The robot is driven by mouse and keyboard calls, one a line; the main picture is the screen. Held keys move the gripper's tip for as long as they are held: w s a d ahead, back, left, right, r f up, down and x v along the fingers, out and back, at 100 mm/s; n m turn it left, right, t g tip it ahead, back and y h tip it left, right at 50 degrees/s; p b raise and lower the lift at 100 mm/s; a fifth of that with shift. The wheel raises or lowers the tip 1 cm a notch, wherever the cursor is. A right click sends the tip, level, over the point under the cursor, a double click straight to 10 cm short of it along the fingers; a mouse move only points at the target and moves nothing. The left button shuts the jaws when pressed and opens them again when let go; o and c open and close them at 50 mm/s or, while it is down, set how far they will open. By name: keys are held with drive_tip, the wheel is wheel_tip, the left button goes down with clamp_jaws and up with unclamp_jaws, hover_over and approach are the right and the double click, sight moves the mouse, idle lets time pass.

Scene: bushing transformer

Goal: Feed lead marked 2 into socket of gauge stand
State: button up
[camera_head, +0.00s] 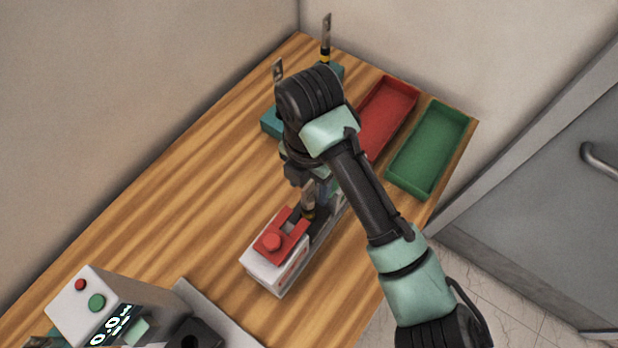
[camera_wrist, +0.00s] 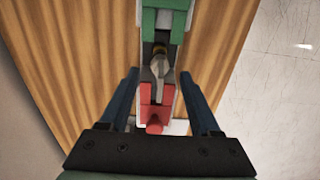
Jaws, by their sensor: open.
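A lead (camera_head: 308,198) with a flat metal lug and yellowish collar stands in a white holder (camera_head: 262,272) with red and green parts. In the wrist view the lead (camera_wrist: 158,64) lies between the fingertips of my gripper (camera_wrist: 159,75). The jaws are open, one finger on each side of the holder, with gaps visible. In the head view my arm hides most of the gripper. The gauge stand (camera_head: 118,300), with a lit display, stands at the bottom left, beside a black block with a round hole (camera_head: 191,340). No lead number is readable.
Two other leads, one with a yellow and black band (camera_head: 325,42) and one (camera_head: 278,70), rise from a teal block (camera_head: 270,122) at the back. A red tray (camera_head: 408,91) and a green tray (camera_head: 430,150) lie at right. The table's left middle is clear.

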wheel_tip(320, 180, up, 13)
drive_tip(key=shift+p, duration=0.3)
idle(0.8)
